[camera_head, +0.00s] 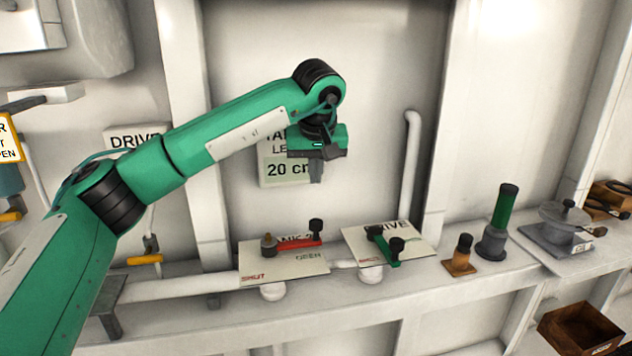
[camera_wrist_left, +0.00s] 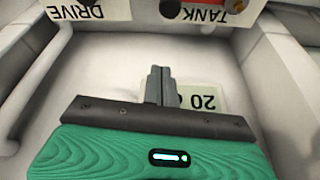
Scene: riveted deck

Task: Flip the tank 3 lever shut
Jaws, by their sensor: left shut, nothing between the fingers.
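The tank lever (camera_head: 296,244) is red with an upright black knob. It sits on a white plate (camera_head: 285,266) lettered SHUT at the front left and OPEN at the right. The lever lies across the plate from a brass-coloured post, its knob at the right end by OPEN. It covers part of the tank lettering, so I cannot read the number surely. My left gripper (camera_head: 316,172) is shut and empty, pointing down above and behind the plate, clear of the lever. In the wrist view its fingers (camera_wrist_left: 160,87) are together, with the inverted TANK plate (camera_wrist_left: 236,12) at the top edge.
A DRIVE plate (camera_head: 415,243) with a green lever (camera_head: 384,246) stands just right. A wall sign (camera_head: 272,181) reading 20 cm is partly behind my gripper. Farther right are a small black-topped post (camera_head: 462,254), a green-handled post (camera_head: 501,215) and a brown open box (camera_head: 580,331).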

